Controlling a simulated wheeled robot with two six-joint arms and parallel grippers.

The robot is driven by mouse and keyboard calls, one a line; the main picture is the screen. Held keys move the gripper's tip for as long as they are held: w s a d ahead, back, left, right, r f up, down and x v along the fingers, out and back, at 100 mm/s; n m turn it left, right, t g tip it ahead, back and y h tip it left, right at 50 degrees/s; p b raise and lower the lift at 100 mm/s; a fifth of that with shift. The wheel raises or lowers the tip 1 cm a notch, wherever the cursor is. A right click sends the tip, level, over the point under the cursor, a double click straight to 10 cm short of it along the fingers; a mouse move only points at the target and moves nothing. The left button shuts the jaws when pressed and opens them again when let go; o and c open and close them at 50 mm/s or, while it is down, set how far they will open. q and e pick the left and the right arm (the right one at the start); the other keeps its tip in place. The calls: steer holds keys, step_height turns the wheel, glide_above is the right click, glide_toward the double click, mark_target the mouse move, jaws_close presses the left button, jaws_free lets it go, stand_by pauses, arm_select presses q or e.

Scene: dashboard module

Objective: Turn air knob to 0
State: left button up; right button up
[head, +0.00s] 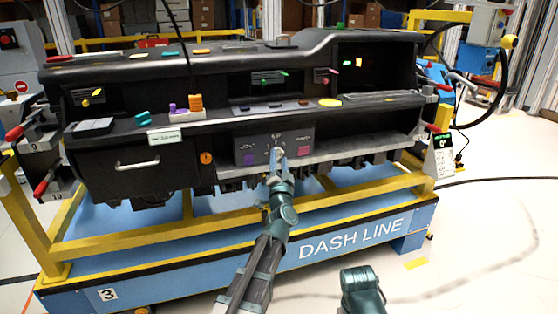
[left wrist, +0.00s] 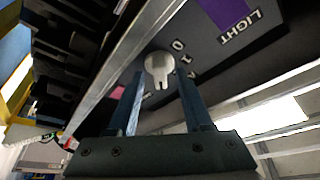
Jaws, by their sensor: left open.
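The air knob (left wrist: 158,68) is a pale round knob with a notch, on the dark control panel (head: 247,143). In the left wrist view its notched end faces my gripper. A 0 and other marks are printed beside it; I cannot tell which mark it is set to. My left gripper (left wrist: 160,92) is open, with its two fingers below and on either side of the knob's notched end. I cannot tell whether they touch it. In the head view my left gripper (head: 278,157) is in front of the panel and largely hides the knob.
The panel has a purple patch (head: 249,159) marked LIGHT on the left and a pink patch (head: 303,151) on the right. A metal ledge (head: 362,146) runs beside the panel. The black dashboard stands on a yellow frame (head: 140,236) above a blue base (head: 347,243).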

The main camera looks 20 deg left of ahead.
arm_select(q)
jaws_close()
